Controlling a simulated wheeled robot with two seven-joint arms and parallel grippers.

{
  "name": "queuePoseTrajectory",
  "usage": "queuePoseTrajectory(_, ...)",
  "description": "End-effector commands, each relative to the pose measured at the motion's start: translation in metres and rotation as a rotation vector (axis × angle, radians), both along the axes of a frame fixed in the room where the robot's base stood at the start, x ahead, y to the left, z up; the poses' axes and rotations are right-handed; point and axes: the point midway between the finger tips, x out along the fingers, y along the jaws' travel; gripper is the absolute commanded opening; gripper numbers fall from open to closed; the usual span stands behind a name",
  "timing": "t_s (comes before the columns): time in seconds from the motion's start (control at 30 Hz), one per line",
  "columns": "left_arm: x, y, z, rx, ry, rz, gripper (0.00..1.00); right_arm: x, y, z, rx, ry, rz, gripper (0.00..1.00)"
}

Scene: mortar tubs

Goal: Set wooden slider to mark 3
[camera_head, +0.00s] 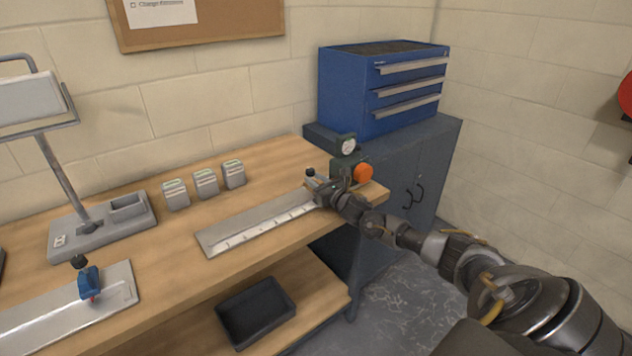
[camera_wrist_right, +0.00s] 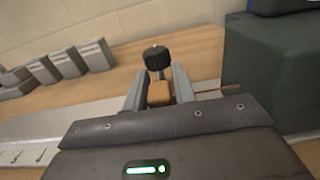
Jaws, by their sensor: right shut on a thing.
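The wooden slider (camera_wrist_right: 159,93) shows in the right wrist view as a small tan block with a black knob (camera_wrist_right: 157,58) on a post. My right gripper (camera_wrist_right: 160,84) is shut on it, one finger on each side. In the head view my right gripper (camera_head: 320,188) is at the right end of a flat grey rail with a white marked scale (camera_head: 262,228). There the gripper hides most of the slider; its black knob (camera_head: 311,172) shows just above. The scale's numbers are too small to read surely. My left gripper is not in view.
A dark green device with a gauge (camera_head: 348,147) and orange knob (camera_head: 363,173) stands close beside the gripper. Several small grey boxes (camera_head: 205,183) stand behind the rail. A second rail with a blue slider (camera_head: 89,283) is at lower left. The rail left of the gripper is clear.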

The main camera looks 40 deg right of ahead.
Motion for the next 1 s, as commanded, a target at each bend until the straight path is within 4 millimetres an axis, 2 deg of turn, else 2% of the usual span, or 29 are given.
queuePoseTrajectory(0.13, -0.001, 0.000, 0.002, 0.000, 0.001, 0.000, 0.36, 0.000, 0.008, 0.001, 0.001, 0.000, 0.001, 0.00)
queuePoseTrajectory(0.23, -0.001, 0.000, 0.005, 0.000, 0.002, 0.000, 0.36, 0.000, 0.024, 0.001, 0.004, 0.001, 0.005, 0.00)
queuePoseTrajectory(0.5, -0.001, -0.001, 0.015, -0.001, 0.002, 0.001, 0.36, 0.002, 0.089, 0.000, 0.005, 0.002, 0.008, 0.00)
queuePoseTrajectory(0.7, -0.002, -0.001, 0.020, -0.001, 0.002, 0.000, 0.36, 0.002, 0.128, 0.000, 0.003, 0.002, 0.006, 0.00)
queuePoseTrajectory(0.8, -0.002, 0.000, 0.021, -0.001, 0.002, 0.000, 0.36, 0.003, 0.141, 0.000, 0.002, 0.001, 0.006, 0.00)
queuePoseTrajectory(1.0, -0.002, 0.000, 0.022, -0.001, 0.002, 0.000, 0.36, 0.003, 0.152, -0.001, 0.000, 0.002, 0.004, 0.00)
